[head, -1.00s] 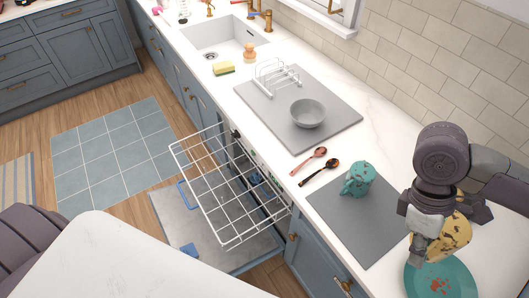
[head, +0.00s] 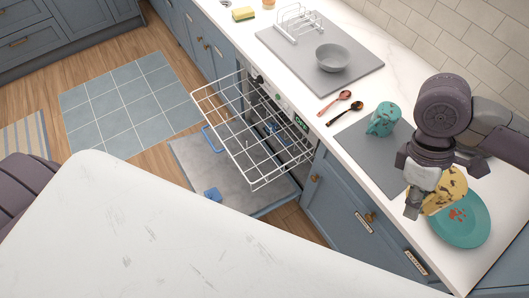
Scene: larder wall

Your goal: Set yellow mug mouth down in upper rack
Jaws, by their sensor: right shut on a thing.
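The yellow mug (head: 450,190), with brown blotches, is in my right gripper (head: 413,200) at the right of the head view. The gripper is shut on it and hides part of it. The mug shows in front of the teal plate; its exact height above the plate cannot be told. The upper rack (head: 284,172) is a white wire basket pulled out of the dishwasher in the middle of the view. It looks empty. My left gripper is not in view.
The teal plate (head: 474,228) lies near the counter's front edge. Two spoons (head: 335,102) lie farther back. The dishwasher door (head: 235,187) is down below the rack. A white worktop (head: 150,240) fills the foreground.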

